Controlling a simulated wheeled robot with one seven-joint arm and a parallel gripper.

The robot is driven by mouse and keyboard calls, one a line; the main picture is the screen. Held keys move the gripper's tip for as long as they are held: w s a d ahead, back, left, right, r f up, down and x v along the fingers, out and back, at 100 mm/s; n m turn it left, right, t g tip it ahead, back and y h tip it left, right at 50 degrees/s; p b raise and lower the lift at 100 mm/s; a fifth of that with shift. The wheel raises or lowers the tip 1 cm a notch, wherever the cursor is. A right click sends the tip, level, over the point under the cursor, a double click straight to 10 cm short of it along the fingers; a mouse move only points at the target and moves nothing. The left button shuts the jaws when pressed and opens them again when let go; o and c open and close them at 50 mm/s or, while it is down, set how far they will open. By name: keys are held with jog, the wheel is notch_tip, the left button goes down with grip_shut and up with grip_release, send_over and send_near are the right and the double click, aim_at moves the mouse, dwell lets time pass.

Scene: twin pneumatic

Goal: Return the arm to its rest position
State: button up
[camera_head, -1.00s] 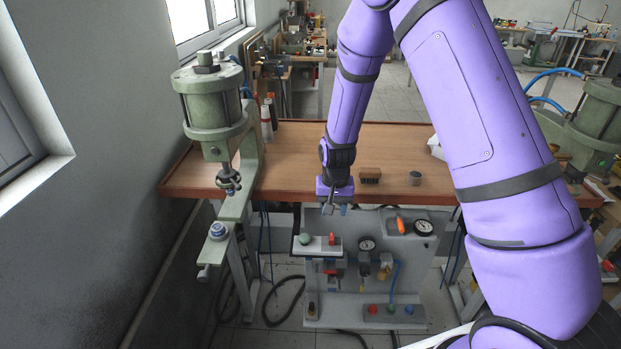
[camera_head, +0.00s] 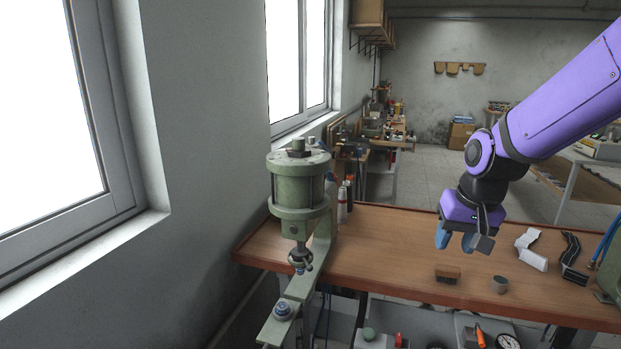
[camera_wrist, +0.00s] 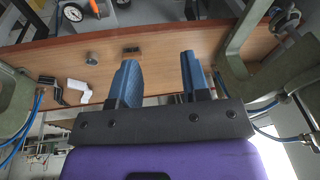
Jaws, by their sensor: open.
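My purple arm comes in from the right in the head view and ends in my gripper (camera_head: 461,241), held above the wooden workbench (camera_head: 380,255). Its blue fingers stand apart with nothing between them. In the wrist view the two blue fingers of my gripper (camera_wrist: 160,80) are also spread and empty, with bench top (camera_wrist: 215,42) and room behind them.
A green pneumatic press (camera_head: 300,190) stands at the bench's left end. A small brown block (camera_head: 448,274) and a grey cylinder (camera_head: 500,284) lie below my gripper. White and black pieces lie to the right. The control panel with a gauge (camera_head: 508,341) is at the front.

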jog(key=s+d+r+t, duration=0.1)
jog(key=s+r, duration=0.2)
jog(key=s, duration=0.3)
jog(key=s+d+r+n+t, duration=0.1)
jog(key=s+r, duration=0.3)
jog(key=s, duration=0.3)
jog(key=s+d+r+h, duration=0.1)
jog(key=s+r, duration=0.3)
jog(key=s, duration=0.3)
jog(key=shift+d+n+t, duration=0.25)
jog(key=shift+n+t, duration=0.05)
jog(key=shift+t, duration=0.1)
